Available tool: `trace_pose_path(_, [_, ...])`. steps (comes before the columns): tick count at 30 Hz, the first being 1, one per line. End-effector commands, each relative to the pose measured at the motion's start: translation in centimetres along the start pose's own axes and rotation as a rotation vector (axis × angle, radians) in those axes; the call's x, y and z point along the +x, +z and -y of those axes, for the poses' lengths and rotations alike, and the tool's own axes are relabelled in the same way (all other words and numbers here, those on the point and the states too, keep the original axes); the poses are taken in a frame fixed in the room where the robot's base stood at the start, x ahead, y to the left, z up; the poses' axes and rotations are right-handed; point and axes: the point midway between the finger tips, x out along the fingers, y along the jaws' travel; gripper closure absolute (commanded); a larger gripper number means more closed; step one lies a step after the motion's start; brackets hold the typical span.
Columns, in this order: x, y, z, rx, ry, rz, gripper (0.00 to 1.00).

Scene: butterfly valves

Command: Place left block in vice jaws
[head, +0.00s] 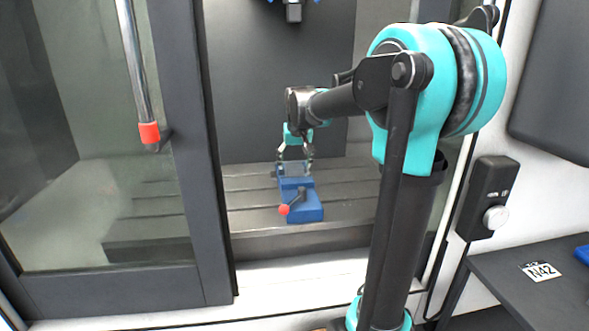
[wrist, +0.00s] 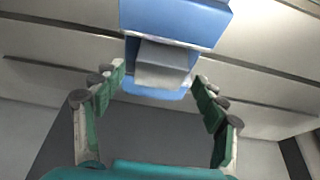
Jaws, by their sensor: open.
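A grey block (wrist: 162,72) sits between the blue jaws of the vice (wrist: 175,22) in the wrist view. In the head view the blue vice (head: 303,205), with a red-knobbed handle, stands on the slotted bed inside the machine; the block (head: 294,168) shows faintly at its far end. My gripper (head: 295,160) is at the far end of the vice, pointing down. In the wrist view my gripper (wrist: 161,80) is open, with its fingers spread on either side of the block and apart from it. How deep the block sits is hard to tell.
The machine door (head: 185,150) with its metal handle stands at the left of the opening. A dark side table (head: 500,275) at the lower right carries a card marked N42 (head: 541,271) and a blue object (head: 582,253) cut by the frame edge. The bed around the vice is clear.

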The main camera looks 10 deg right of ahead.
Motion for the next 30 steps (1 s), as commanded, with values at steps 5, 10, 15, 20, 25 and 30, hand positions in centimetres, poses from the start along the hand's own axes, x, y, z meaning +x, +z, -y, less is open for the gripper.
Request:
trace_pose_path(5, [-3.9, 0.0, 0.0, 0.0, 0.0, 0.0, 0.28])
trace_pose_path(10, [-6.8, 0.0, 0.0, 0.0, 0.0, 0.0, 0.28])
trace_pose_path(15, [-8.4, 0.0, 0.0, 0.0, 0.0, 0.0, 0.28])
trace_pose_path(20, [-8.8, 0.0, 0.0, 0.0, 0.0, 0.0, 0.28])
trace_pose_path(25, [-8.8, 0.0, 0.0, 0.0, 0.0, 0.0, 0.28])
trace_pose_path(30, [-8.8, 0.0, 0.0, 0.0, 0.0, 0.0, 0.28])
